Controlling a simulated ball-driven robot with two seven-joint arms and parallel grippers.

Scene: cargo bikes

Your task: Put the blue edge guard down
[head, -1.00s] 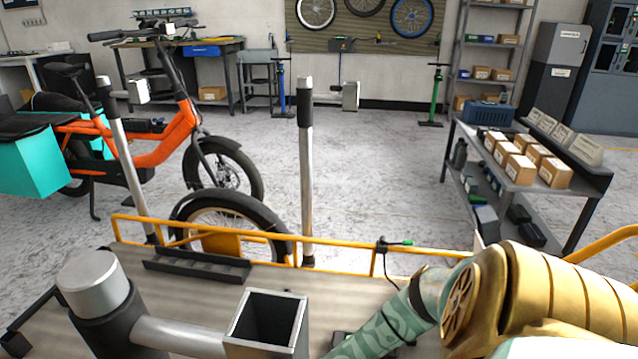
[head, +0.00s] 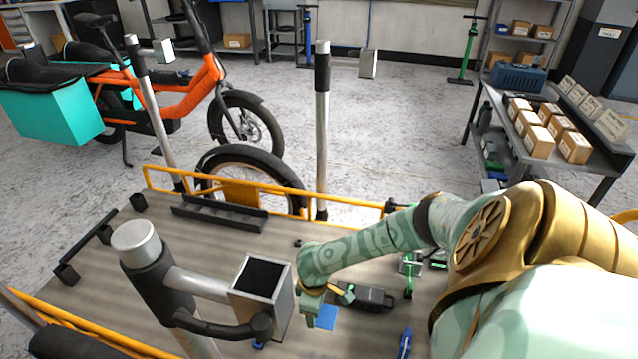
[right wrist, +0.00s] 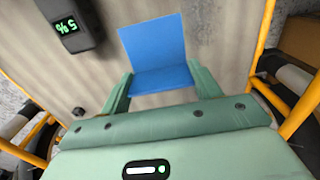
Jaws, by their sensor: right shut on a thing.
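The blue edge guard (head: 326,317) is a small bent blue piece, low in the middle of the head view over the wooden cargo deck (head: 240,245). In the right wrist view the guard (right wrist: 155,45) shows as an angled plate, one flap standing out beyond the fingers. My right gripper (head: 318,303) is shut on it; in the right wrist view the two green fingers (right wrist: 162,85) hold its lower part from both sides. I cannot tell whether the guard touches the deck. My left gripper is not in view.
A square metal tube (head: 262,290) rises left of the guard. A blue tool (head: 404,343) lies to the right. Yellow rails (head: 225,180) edge the deck. Bare deck shows left and behind.

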